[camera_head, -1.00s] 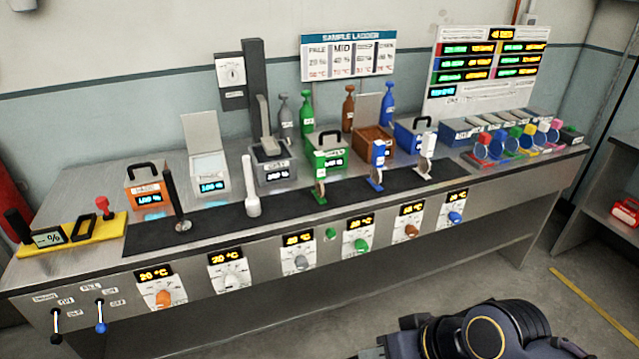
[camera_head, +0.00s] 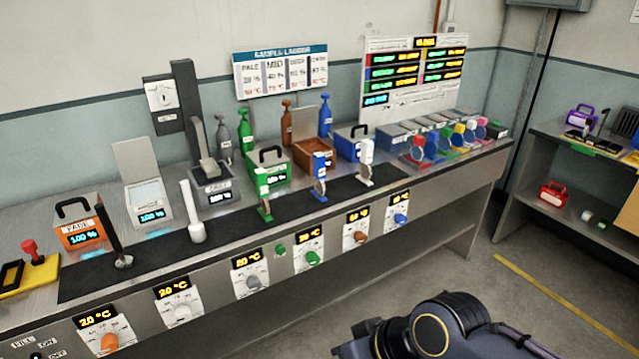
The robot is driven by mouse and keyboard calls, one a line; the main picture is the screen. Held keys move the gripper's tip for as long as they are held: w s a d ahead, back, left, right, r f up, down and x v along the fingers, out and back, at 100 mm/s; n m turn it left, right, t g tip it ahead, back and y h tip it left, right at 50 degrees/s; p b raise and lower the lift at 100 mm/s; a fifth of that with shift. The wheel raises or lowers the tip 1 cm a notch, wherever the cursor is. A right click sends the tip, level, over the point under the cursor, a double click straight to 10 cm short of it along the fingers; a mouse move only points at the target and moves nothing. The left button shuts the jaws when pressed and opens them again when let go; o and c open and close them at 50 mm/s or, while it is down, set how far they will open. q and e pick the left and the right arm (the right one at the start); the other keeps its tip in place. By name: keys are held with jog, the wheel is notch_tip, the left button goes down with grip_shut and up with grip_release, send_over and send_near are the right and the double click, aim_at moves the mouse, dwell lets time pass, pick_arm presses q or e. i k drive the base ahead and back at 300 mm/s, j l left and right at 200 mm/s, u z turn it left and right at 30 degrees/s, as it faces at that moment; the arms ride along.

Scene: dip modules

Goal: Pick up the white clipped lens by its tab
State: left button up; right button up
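The white clipped lens (camera_head: 365,162) stands upright on the dark mat (camera_head: 222,237) along the bench's front. Its white tab is at the top, with a round lens below it, too small to see clearly. A blue clipped lens (camera_head: 319,177) stands just left of it. A green clipped lens (camera_head: 264,195) stands further left. A link of my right arm (camera_head: 432,330) shows at the bottom, well below and apart from the bench. Neither my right gripper nor my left gripper is in view.
A blue box (camera_head: 351,142) and an open brown box (camera_head: 313,152) stand behind the lenses. Coloured round pieces (camera_head: 452,142) stand to their right. Knobs and displays line the bench front (camera_head: 335,262). A shelf (camera_head: 560,212) stands at the right, with free floor between.

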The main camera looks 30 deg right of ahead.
aim_at(365, 170)
jog(key=z, duration=1.4)
jog(key=i+l+z, duration=0.1)
jog(key=i+l, duration=0.15)
jog(key=i, duration=0.5)
jog(key=i+l, duration=0.2)
jog(key=i, duration=0.55)
jog(key=i+l+z, duration=0.15)
jog(key=i, duration=0.6)
